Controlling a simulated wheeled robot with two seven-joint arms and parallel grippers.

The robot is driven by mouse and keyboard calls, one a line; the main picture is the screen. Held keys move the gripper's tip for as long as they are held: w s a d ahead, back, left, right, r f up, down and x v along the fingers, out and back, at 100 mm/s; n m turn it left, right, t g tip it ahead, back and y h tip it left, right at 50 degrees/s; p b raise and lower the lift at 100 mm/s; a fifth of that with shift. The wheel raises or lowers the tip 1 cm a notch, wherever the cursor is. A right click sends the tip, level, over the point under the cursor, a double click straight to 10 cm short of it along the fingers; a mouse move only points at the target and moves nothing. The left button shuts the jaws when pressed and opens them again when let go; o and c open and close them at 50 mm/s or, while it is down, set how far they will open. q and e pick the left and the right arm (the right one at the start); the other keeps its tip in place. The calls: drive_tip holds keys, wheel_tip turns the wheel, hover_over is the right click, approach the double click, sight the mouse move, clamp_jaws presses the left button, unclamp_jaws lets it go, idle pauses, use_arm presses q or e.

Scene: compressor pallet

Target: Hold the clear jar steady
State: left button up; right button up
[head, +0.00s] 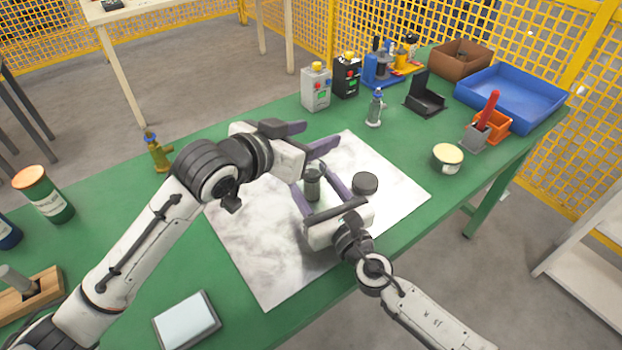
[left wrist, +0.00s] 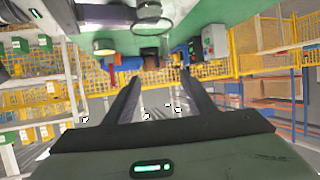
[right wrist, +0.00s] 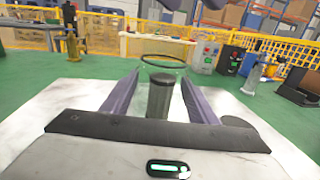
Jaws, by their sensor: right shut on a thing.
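The clear jar (head: 313,184) stands on the pale marbled sheet (head: 262,258) with something dark inside it. My right gripper (head: 312,180) has one finger on each side of the jar and is shut on it. The right wrist view shows the jar (right wrist: 162,88) upright between the fingers, with a dark ring at its rim. My left gripper (head: 303,137) is open and empty, above and behind the jar, with its fingers spread apart. A dark round lid-like disc (head: 365,183) lies on the sheet just right of my right gripper.
Two button boxes (head: 316,86) and a small bottle (head: 375,108) stand behind. A tablet-like pad (head: 187,322) lies at the front left.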

use_arm(q)
drive_tip(key=v, duration=1.2)
drive_tip(key=shift+f, duration=0.1)
use_arm(e)
drive_tip(key=o, duration=1.2)
drive_tip(key=v, duration=1.2)
use_arm(q)
drive_tip(key=shift+s, duration=0.1)
